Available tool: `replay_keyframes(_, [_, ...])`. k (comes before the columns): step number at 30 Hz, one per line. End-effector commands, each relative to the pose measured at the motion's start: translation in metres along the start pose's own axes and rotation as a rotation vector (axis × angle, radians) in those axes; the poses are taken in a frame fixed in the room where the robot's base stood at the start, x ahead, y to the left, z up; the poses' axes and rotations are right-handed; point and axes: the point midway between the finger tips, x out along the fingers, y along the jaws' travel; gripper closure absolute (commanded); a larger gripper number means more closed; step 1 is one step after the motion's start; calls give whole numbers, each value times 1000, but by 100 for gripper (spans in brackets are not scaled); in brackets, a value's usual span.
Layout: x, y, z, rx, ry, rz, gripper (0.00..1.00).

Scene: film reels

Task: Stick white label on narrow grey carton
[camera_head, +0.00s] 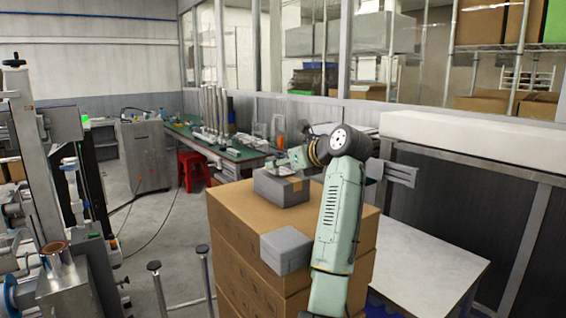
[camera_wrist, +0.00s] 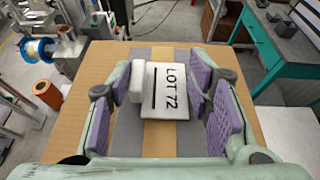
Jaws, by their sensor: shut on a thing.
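A white label (camera_wrist: 176,104) printed "LOT 72", with a raised white block (camera_wrist: 137,82) along its left side, is between the purple pads of my gripper (camera_wrist: 160,88). My gripper is shut on it. Below it in the wrist view is a grey carton (camera_wrist: 126,142) with a brown tape strip. In the head view this taped grey carton (camera_head: 274,190) sits on a brown carton stack, with my gripper (camera_head: 287,163) just above it. I cannot tell whether the label touches it. A second grey carton (camera_head: 287,251) is at the stack's front edge.
The brown carton stack (camera_head: 235,212) has bare top around the taped carton. A white-topped table (camera_head: 430,276) stands to the right, and a green workbench (camera_head: 237,153) stands behind. Metal machinery (camera_head: 70,270) is at the left.

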Motion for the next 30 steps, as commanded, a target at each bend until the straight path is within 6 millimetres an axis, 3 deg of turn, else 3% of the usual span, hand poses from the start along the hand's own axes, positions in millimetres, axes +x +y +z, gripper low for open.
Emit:
replay_keyframes(26, [4,0,-11,-7,6,-2,71])
replay_keyframes(27, [4,0,-11,-7,7,-2,51])
replay_keyframes(30, [4,0,-11,-7,7,-3,45])
